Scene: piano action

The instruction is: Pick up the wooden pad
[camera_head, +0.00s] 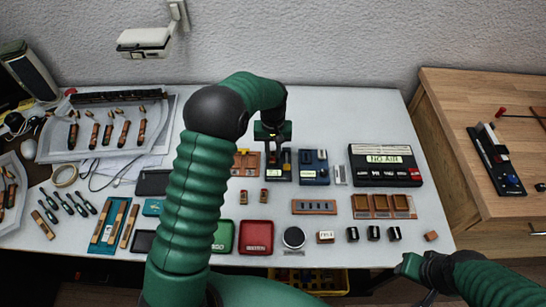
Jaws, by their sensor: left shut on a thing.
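My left gripper (279,167) reaches over the back middle of the white table, pointing down. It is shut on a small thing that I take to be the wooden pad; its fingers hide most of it. An orange-brown wooden tray (245,163) lies just left of the gripper, and a blue tool block (313,167) lies just right of it. My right gripper (409,266) is low at the table's front right edge, away from the parts. Its fingers are too small to read.
A green tray (223,237) and a red tray (256,238) lie at the front. A wooden rack (384,206) and a black case (385,166) stand to the right. Several dark blocks line the front right edge. My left arm covers the table's left middle.

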